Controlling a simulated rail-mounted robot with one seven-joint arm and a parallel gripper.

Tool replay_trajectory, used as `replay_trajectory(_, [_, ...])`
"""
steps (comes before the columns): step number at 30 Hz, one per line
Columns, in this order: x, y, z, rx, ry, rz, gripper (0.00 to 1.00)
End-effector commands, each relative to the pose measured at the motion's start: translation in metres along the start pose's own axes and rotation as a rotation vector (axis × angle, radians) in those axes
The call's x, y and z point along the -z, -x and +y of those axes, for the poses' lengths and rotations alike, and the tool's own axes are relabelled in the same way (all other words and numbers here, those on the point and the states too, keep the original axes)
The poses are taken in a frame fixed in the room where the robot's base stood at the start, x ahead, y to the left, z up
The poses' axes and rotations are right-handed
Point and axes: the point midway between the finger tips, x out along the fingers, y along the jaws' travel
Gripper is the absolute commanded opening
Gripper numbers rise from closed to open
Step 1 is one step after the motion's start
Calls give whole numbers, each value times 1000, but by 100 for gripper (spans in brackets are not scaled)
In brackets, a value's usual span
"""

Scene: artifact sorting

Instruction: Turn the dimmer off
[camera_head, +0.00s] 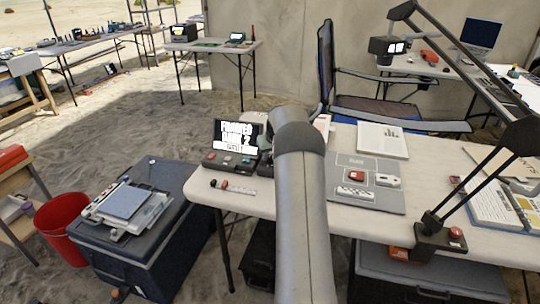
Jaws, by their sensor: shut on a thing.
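My grey arm (308,210) rises from the bottom edge over the white table and ends in a rounded joint. My gripper is not visible; the arm hides whatever lies behind it. No part is clearly marked as a dimmer. A dark lamp base (440,238) with a red knob or button (456,233) sits at the table's front right. A dark device with a lit screen (235,134) and a row of small controls (228,161) stands left of my arm.
A folding chair (328,75) stands behind. A blue-grey case (140,235) and red bucket (65,228) stand left.

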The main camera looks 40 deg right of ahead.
Motion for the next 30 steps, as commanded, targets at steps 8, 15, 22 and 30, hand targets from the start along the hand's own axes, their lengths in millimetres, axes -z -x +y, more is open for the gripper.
replay_trajectory(8, [0, 0, 0, -1, 2, 1, 2])
replay_trajectory(15, [0, 0, 0, -1, 2, 1, 47])
replay_trajectory(22, [0, 0, -1, -5, -9, 0, 47])
replay_trajectory(30, [1, 0, -5, -91, -209, -1, 47])
